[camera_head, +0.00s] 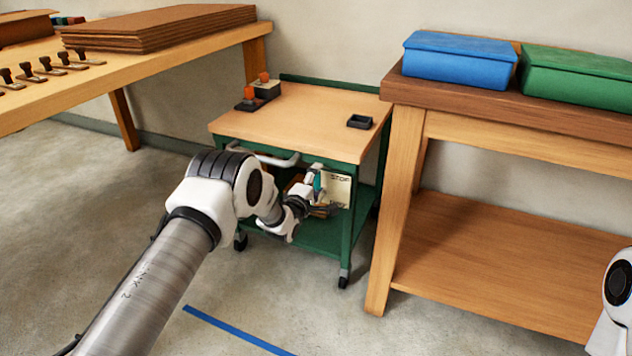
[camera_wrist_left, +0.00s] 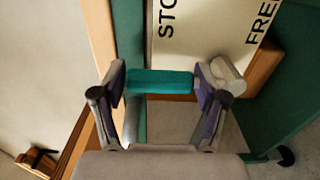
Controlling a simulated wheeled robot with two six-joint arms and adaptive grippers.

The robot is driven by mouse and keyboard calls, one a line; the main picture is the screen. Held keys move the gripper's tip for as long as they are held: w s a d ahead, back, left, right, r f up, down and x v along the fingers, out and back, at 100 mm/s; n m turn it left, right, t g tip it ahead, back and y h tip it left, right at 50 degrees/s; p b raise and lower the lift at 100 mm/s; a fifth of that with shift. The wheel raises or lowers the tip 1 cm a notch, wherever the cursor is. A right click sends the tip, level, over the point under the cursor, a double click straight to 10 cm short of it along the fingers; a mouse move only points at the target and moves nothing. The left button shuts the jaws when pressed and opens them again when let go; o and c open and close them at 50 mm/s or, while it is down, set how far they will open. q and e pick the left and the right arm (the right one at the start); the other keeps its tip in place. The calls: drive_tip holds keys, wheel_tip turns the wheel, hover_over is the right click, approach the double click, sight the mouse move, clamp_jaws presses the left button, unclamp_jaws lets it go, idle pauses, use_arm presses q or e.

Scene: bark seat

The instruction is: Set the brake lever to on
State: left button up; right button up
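The green cart (camera_head: 345,215) carries a cream brake plate (camera_head: 337,188) lettered STOP at its top and, partly covered, FREE at its bottom. The brake lever's teal grip (camera_head: 317,182) shows at the plate's left side, near STOP. In the left wrist view the teal grip (camera_wrist_left: 160,80) lies across the space between the fingertips of my left gripper (camera_wrist_left: 160,82). The fingers are spread wide, one near each end of the grip; firm contact cannot be told. The lever's pivot is mostly hidden. My right gripper is not in view.
The cart top (camera_head: 295,112) holds a small dark tray (camera_head: 360,121) and orange-topped items (camera_head: 262,84). A bench with a blue box (camera_head: 458,60) and a green box (camera_head: 580,78) stands at right. A workbench (camera_head: 150,70) stands at left. Floor in front is clear.

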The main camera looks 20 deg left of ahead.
use_arm(q)
drive_tip(key=s, duration=1.2)
drive_tip(key=shift+a, duration=0.2)
drive_tip(key=s+d+f+m+g, duration=0.2)
drive_tip(key=s+d+f+g, duration=0.15)
drive_tip(key=s+f, duration=0.55)
drive_tip(key=s+d+f+m+g, duration=0.2)
drive_tip(key=s+f+g, duration=0.2)
drive_tip(key=s+f, duration=0.5)
drive_tip(key=s+f+m+g, duration=0.2)
drive_tip(key=s+m+g, duration=0.35)
drive_tip(key=s, duration=0.75)
drive_tip(key=s+f+m+g, duration=0.2)
drive_tip(key=s+m+g, duration=0.4)
drive_tip(key=s, duration=0.8)
wheel_tip(320, 180, up, 35)
drive_tip(key=m+t+p, duration=0.1)
drive_tip(key=m+p, duration=0.1)
drive_tip(key=p, duration=3.3)
drive_tip(key=shift+w+d+y, duration=0.2)
drive_tip(key=shift+w+y, duration=0.1)
